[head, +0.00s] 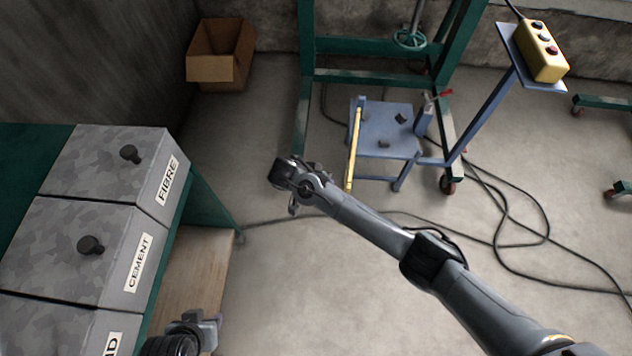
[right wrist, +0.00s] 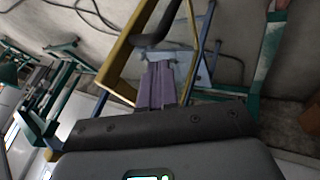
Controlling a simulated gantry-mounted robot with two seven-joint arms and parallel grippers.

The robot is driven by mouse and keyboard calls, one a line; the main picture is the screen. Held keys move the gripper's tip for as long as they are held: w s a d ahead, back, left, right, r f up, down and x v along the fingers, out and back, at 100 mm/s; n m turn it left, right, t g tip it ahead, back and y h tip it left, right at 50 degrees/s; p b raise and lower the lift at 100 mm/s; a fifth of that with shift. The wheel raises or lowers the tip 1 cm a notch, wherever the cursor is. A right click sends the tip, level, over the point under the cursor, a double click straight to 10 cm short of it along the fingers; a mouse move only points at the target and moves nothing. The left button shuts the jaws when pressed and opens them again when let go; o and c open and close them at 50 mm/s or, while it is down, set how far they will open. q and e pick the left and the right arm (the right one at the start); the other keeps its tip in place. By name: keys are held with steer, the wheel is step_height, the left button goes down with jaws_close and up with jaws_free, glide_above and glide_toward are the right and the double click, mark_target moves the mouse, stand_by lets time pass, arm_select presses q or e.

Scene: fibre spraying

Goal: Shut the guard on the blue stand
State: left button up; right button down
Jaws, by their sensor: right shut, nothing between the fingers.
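The blue stand (head: 385,130) is a low table with small dark parts on its top. The yellow guard (head: 354,150) shows nearly edge-on along the stand's left side, swung up away from the top. In the right wrist view the guard (right wrist: 116,62) is a yellow frame just beyond my fingers, with the blue stand (right wrist: 160,52) behind it. My right gripper (right wrist: 157,85) is shut and empty, left of the guard in the head view; contact cannot be told. My left gripper (head: 205,326) is at the lower left, far from the stand; its jaws are unclear.
Bins labelled FIBRE (head: 105,160) and CEMENT (head: 85,245) stand at the left. A green frame (head: 306,100) rises behind the stand. A yellow button box (head: 541,52) is on a post at the right. Black cables (head: 505,205) cross the floor. A cardboard box (head: 218,68) sits at the back.

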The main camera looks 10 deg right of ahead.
steer(key=shift+s+d+r, duration=0.1)
steer(key=shift+s+d, duration=0.3)
steer(key=shift+d, duration=0.35)
steer(key=shift+s+d+r, duration=0.1)
steer(key=shift+s+d, duration=0.25)
steer(key=shift+d, duration=0.4)
